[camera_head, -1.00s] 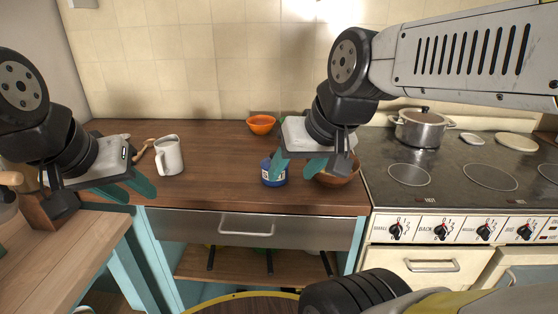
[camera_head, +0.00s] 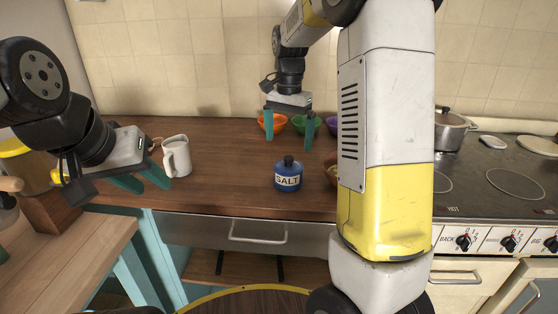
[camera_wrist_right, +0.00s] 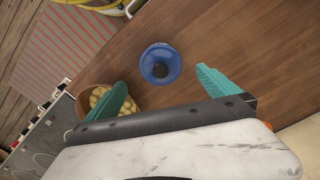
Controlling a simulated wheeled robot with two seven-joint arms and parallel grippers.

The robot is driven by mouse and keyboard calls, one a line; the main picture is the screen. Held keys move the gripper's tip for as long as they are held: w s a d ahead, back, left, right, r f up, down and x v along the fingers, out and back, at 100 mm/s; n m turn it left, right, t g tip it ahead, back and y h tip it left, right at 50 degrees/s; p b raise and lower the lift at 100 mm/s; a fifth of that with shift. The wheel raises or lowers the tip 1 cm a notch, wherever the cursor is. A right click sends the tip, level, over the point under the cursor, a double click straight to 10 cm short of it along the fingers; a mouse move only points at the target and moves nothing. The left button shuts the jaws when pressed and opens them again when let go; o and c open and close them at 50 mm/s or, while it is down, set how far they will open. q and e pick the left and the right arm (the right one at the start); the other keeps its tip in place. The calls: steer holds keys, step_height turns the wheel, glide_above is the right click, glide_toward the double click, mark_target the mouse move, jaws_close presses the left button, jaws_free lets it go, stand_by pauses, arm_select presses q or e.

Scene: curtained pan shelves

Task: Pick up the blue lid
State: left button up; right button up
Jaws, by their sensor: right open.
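The blue lid (camera_head: 289,166) with a dark knob sits on a blue jar labelled SALT (camera_head: 288,181), upright on the wooden counter. In the right wrist view the lid (camera_wrist_right: 160,64) shows from above, beyond and between the two fingertips. My right gripper (camera_head: 289,139) is open and empty, fingers pointing down, above the counter behind the jar, apart from the lid. My left gripper (camera_head: 146,184) is at the left, near the white mug, with its two teal fingers apart and nothing seen between them.
A white mug (camera_head: 176,156) stands left of the jar. Orange (camera_head: 271,124) and green (camera_head: 299,124) bowls stand at the back. A brown bowl of round things (camera_wrist_right: 108,103) is beside the jar, partly hidden by my right arm in the head view. A stove with a pot (camera_head: 452,132) is at right.

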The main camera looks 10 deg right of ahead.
mark_target(289, 157)
steer(key=f, duration=0.7)
steer(key=shift+w+d+f, duration=0.2)
steer(key=shift+f, duration=0.1)
steer(key=c, duration=1.3)
steer(key=shift+r, duration=0.1)
